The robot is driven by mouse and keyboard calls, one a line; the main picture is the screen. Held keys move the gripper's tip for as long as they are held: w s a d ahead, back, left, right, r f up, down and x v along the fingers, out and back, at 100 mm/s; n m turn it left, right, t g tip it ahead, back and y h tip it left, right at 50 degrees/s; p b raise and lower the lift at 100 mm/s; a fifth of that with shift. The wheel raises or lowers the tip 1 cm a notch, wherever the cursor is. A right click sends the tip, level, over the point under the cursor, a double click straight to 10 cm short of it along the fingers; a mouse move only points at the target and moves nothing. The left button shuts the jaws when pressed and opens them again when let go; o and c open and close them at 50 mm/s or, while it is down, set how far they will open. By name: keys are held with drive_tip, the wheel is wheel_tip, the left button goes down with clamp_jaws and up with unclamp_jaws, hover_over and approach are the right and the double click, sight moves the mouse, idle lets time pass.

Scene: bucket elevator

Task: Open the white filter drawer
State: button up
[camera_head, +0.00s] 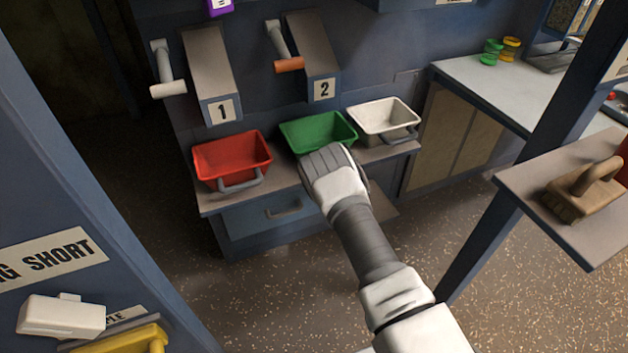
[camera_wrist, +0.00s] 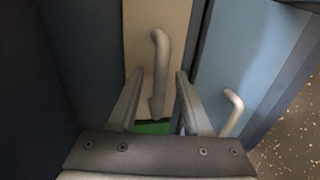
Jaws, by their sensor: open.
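A cream-white drawer front (camera_wrist: 165,20) with a grey bar handle (camera_wrist: 158,75) is in the middle of the wrist view. My gripper (camera_wrist: 160,74) is open, with one finger on each side of the handle in that picture. Whether the fingers touch the handle or are still short of it, I cannot tell. The front looks shut against its dark blue surround. In the head view my gripper (camera_head: 326,168) is in front of the shelf with the bins, and it hides the cream front and its handle; the fingertips do not show there.
A blue drawer (camera_head: 247,219) with a grey handle is beside the cream front; its blue front (camera_wrist: 235,55) shows right in the wrist view. Red (camera_head: 232,160), green (camera_head: 318,131) and white (camera_head: 383,120) bins stand on the shelf above. A blue post (camera_head: 490,235) stands right of my arm.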

drive_tip(key=shift+w+a, duration=0.1)
drive_tip(key=shift+w, duration=0.15)
clamp_jaws()
idle(1.4)
